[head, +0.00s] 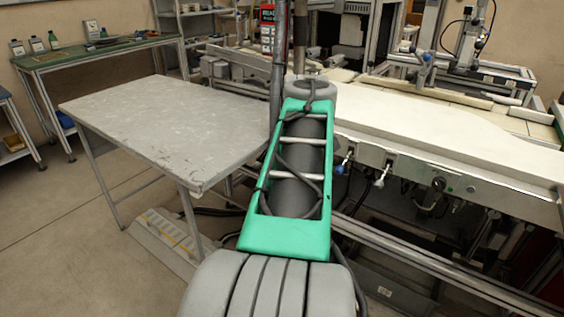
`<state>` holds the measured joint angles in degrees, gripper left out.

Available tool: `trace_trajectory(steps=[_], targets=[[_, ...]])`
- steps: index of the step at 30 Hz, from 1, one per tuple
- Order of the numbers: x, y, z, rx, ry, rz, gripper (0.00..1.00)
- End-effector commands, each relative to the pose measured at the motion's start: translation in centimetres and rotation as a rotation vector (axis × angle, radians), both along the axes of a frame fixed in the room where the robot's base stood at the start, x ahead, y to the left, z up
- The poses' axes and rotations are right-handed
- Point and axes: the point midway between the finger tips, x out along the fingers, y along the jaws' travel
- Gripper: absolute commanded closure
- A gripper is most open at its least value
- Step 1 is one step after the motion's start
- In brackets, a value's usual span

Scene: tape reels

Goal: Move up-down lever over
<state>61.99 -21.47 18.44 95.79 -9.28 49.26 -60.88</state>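On the machine's front panel at the right, a small lever with a blue end (343,163) and a small pale lever (382,175) stick out below the white top. I cannot tell which of them is the up-down lever. My arm, with a green frame and grey links, reaches forward through the middle of the head view. It passes close to the left of the levers in the picture. My gripper is not in view; the arm hides whatever lies behind its far end.
A worn grey table (160,115) stands left of my arm. The machine's long white top (450,125) fills the right side, with a control panel (450,185) along its front. A green bench (95,52) stands at the back left. Bare floor lies at the lower left.

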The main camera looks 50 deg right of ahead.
Motion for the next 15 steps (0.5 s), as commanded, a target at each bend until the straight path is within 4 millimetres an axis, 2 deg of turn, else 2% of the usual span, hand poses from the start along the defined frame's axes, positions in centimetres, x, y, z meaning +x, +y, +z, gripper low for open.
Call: trace_trajectory(steps=[1,15], targets=[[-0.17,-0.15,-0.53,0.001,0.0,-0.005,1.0],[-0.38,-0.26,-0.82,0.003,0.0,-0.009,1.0]])
